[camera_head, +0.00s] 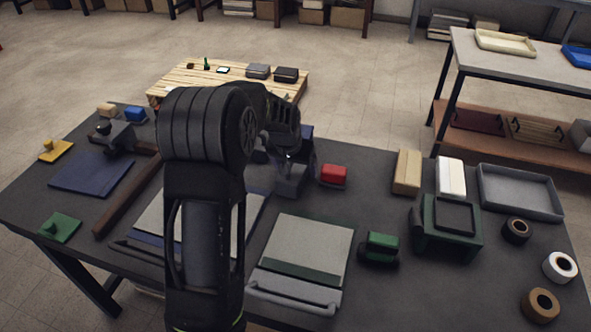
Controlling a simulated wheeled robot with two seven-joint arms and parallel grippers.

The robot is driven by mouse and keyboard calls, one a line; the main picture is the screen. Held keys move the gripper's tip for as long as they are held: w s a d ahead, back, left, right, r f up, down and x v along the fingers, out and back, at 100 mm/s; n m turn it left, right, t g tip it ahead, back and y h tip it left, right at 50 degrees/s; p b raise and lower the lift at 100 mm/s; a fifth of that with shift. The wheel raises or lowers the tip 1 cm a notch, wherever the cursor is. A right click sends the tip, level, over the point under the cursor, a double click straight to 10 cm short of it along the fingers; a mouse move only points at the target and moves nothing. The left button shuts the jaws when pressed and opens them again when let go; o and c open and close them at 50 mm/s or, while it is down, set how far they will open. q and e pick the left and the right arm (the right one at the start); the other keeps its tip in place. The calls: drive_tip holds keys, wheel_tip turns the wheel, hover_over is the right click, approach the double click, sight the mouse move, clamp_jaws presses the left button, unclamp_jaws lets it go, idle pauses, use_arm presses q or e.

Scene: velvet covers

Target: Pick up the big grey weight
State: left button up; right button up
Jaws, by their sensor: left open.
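A dark grey block with a knob (117,137), which looks like a weight, sits at the back left of the dark table, near a brown wooden strip. Another grey blocky shape (291,180) shows just under my left gripper (287,156); I cannot tell which of the two is the big grey weight. My left arm rises through the middle of the view and bends away from me. Its gripper is open, over the back middle of the table, partly hidden by my own wrist. I cannot tell whether it touches the grey shape. My right gripper is out of view.
Grey cover boards (308,247) lie front middle. A red block (333,175), a green block (381,247), a dark green press (447,222), a grey tray (520,191) and tape rolls (540,304) stand to the right. A blue sheet (90,173) lies left.

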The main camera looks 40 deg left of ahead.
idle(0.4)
use_arm(q)
clamp_jaws()
drive_tip(key=shift+w+a+r, duration=0.1)
drive_tip(key=shift+w+r, duration=0.15)
idle(0.8)
